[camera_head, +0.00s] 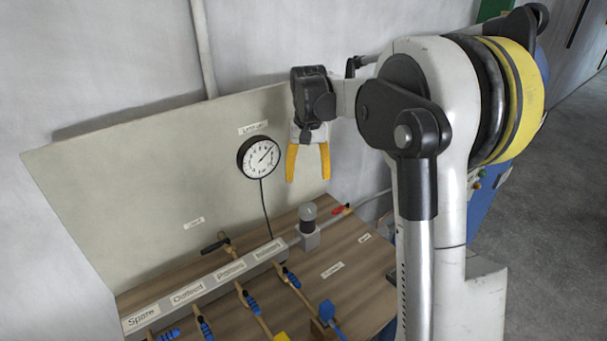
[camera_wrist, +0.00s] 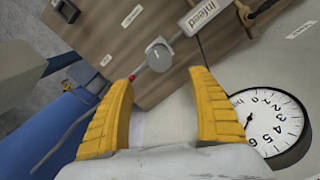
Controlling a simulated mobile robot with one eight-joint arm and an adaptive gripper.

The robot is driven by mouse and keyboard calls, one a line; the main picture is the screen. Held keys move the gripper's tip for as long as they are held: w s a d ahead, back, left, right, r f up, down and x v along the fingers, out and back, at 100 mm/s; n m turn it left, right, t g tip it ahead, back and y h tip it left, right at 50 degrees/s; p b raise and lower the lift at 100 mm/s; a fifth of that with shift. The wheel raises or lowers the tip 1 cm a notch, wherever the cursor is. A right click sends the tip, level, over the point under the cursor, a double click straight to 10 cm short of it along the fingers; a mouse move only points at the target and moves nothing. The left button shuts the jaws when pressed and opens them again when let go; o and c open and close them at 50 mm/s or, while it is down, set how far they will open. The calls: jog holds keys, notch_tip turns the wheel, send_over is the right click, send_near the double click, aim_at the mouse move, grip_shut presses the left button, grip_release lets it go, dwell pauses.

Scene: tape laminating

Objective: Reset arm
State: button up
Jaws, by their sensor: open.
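My gripper (camera_head: 308,165) has two yellow fingers that hang downward, spread apart with nothing between them. In the head view it is raised above the wooden board, in front of the pale back panel and right of the round gauge. In the wrist view my gripper (camera_wrist: 163,105) shows both ribbed yellow fingers wide apart and empty. My arm reaches in from the right and covers part of the board's right side.
The pressure gauge (camera_head: 259,157) is on the back panel (camera_head: 130,180); it also shows in the wrist view (camera_wrist: 270,125). A grey manifold (camera_head: 205,285) with labels and blue-handled valves lies on the wooden board (camera_head: 345,280). A grey knob (camera_head: 308,213) stands near the manifold's right end.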

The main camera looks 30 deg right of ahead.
jog(key=s+a+r+n+t+b, duration=0.1)
jog(key=s+a+r+t, duration=0.1)
jog(key=s+a, duration=0.3)
jog(key=s+a+r+n+t+b, duration=0.1)
jog(key=s+a+r, duration=0.1)
jog(key=s, duration=0.5)
jog(key=s+a+f+n+t+b, duration=0.1)
jog(key=s+a+f+t, duration=0.1)
jog(key=s, duration=0.4)
jog(key=s+a+f+n+t+b, duration=0.1)
jog(key=s+a+f+t, duration=0.1)
jog(key=s, duration=0.5)
notch_tip(320, 180, down, 2)
jog(key=shift+a+f, duration=0.15)
jog(key=shift+a, duration=0.6)
dwell(1.3)
